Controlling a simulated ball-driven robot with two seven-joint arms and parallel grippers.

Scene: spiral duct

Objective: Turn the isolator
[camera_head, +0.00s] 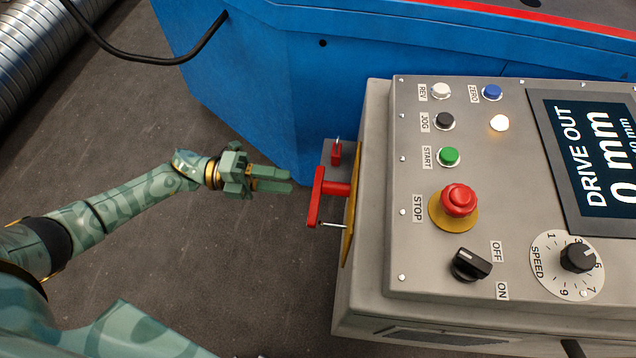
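The isolator (317,198) is a red T-shaped handle on a yellow plate (350,222), on the left side wall of the grey control box (363,130). Its crossbar stands out to the left of the plate. My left gripper (291,181) is just left of the crossbar, apart from it, with its fingers pointing right at it. Its two fingers show side by side with a narrow gap, and nothing is between them. My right gripper is not in view.
A small red part with a metal pin (336,152) sits beside the handle, and a metal rod (333,225) sticks out below. The panel carries a red stop button (459,199), a black switch (471,264) and a display (600,160). A blue machine body (270,90) stands behind.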

